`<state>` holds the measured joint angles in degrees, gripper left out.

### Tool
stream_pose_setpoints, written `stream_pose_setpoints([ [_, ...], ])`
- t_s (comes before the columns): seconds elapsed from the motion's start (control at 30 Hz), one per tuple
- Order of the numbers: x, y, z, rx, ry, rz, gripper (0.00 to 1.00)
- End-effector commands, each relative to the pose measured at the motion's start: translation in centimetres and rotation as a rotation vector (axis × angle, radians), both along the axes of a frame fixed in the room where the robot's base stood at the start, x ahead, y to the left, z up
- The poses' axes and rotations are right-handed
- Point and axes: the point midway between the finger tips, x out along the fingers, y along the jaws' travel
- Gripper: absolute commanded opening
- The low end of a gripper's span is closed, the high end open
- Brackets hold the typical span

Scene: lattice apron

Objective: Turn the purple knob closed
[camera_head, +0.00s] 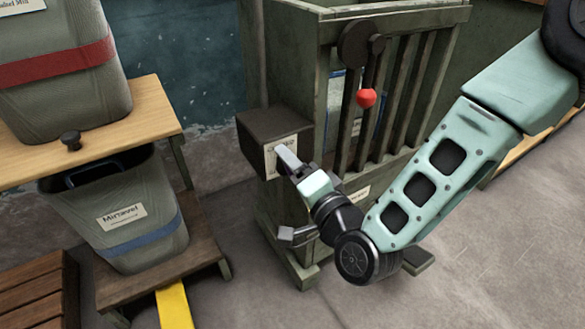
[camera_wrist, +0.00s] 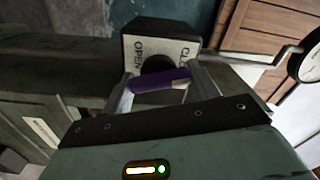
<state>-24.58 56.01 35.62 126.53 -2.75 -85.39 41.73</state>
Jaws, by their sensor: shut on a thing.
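The purple knob (camera_wrist: 160,82) shows in the wrist view as a bar-shaped handle in front of a dark round base. Behind it is a dark box with a pale label plate (camera_wrist: 185,47) that reads "OPEN" on the left and "CL..." on the right. My gripper (camera_wrist: 160,88) has one finger at each end of the purple bar and is shut on it. In the head view my gripper (camera_head: 287,163) is at the front face of the dark box (camera_head: 270,135), and the knob is hidden there.
A slatted grey-green frame (camera_head: 395,90) stands behind my arm, with a red ball-ended lever (camera_head: 366,98). A wooden shelf (camera_head: 150,100) at left holds a grey bin above another bin (camera_head: 130,215). Floor is clear at the lower right.

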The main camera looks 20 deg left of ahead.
Motion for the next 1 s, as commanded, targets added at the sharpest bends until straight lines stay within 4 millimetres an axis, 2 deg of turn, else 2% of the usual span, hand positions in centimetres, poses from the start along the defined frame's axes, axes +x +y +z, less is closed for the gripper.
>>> stream_pose_setpoints([
  [0.43,0.08,-0.09,-0.13,0.187,0.219,-0.002,0.37],
  [1.0,0.05,-0.05,-0.17,0.233,0.273,-0.001,0.37],
])
